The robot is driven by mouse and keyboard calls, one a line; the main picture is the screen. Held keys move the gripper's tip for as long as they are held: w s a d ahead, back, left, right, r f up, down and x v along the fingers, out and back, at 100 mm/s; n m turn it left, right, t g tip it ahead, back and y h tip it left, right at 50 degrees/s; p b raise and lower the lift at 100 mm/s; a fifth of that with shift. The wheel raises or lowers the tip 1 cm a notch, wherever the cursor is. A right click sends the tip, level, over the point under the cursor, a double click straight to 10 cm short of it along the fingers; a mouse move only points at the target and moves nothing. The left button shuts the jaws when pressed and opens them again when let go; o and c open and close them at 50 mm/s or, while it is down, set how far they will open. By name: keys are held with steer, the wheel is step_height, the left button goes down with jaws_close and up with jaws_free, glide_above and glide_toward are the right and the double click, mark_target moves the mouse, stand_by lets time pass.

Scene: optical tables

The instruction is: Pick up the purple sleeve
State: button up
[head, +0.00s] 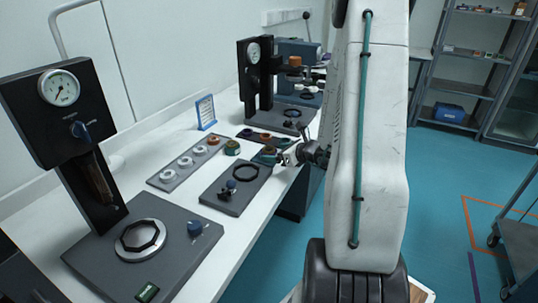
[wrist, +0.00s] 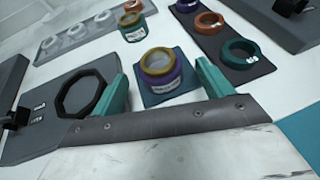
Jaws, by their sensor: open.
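The purple sleeve (wrist: 176,76) stands upright on a small blue pad (wrist: 150,99) in the wrist view. It has a gold-brown ring around its top and a white label on its front. My gripper (wrist: 164,82) is open, with one teal finger on the left and one on the right. The sleeve shows between and a little beyond the fingers, with visible gaps on both sides, and the jaws are empty. In the head view my gripper (head: 284,157) is over the bench's right edge, beside the pad; the purple sleeve is too small to make out surely there.
A dark tray (wrist: 222,38) holds rings at the right. A grey plate (wrist: 35,145) with a black octagonal ring (wrist: 80,95) lies left. Gauge presses (head: 50,110) stand on the bench.

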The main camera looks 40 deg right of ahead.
steer(key=x, duration=0.2)
steer(key=shift+w+f, duration=0.1)
steer(key=shift+w, duration=0.15)
steer(key=c, duration=1.2)
